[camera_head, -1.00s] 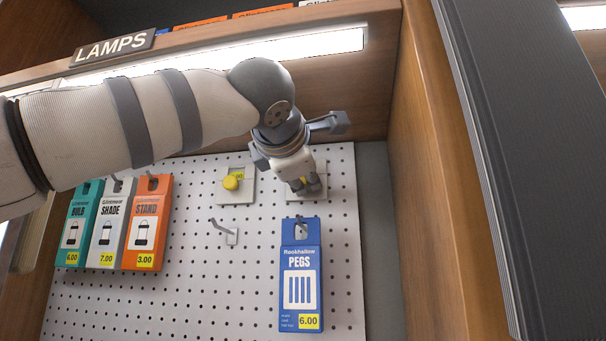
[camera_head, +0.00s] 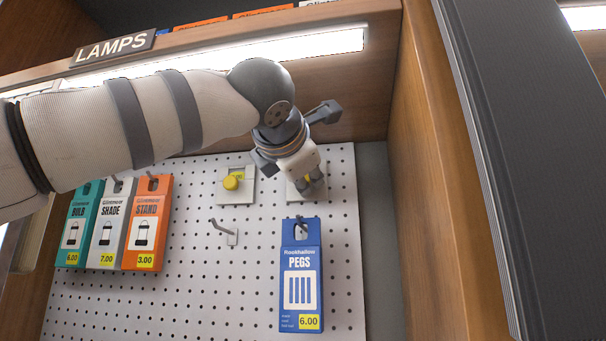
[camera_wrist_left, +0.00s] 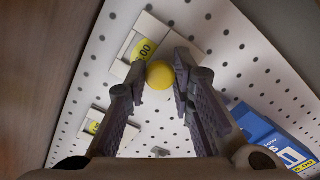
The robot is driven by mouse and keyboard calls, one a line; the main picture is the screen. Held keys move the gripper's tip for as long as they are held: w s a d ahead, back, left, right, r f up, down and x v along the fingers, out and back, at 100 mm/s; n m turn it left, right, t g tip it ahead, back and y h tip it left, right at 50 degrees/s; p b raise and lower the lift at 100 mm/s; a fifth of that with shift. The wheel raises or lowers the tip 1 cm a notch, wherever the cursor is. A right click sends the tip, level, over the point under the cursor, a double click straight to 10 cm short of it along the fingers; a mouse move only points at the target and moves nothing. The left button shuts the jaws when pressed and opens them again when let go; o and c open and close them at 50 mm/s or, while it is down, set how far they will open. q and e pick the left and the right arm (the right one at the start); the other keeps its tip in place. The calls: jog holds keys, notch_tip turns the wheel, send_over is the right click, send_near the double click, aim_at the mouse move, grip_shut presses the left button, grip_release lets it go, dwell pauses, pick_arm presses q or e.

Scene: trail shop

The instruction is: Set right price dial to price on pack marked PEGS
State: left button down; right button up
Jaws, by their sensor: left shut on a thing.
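The blue pack marked PEGS (camera_head: 300,262) hangs at the lower right of the pegboard in the head view. Its yellow tag (camera_head: 309,321) reads 6.00. Part of this pack (camera_wrist_left: 262,130) shows at the right of the left wrist view. The right price dial has a pale plate (camera_wrist_left: 172,40), a yellow round knob (camera_wrist_left: 160,74) and a yellow window (camera_wrist_left: 144,49), where only ".00" is readable; the leading digit is not clear. My left gripper (camera_head: 309,185) is shut on that knob and hides most of the dial in the head view. My right gripper is not in view.
The left price dial (camera_head: 245,191) with its yellow knob sits beside the right one. An empty hook (camera_head: 226,232) is below it. Packs marked BULB (camera_head: 77,230), SHADE (camera_head: 108,232) and STAND (camera_head: 147,230) hang at left. A wooden side panel (camera_head: 440,200) stands at right.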

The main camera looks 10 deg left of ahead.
pick_arm(q)
jog(key=c, duration=1.4)
grip_release()
jog(key=shift+o, duration=0.2)
jog(key=s, duration=1.2)
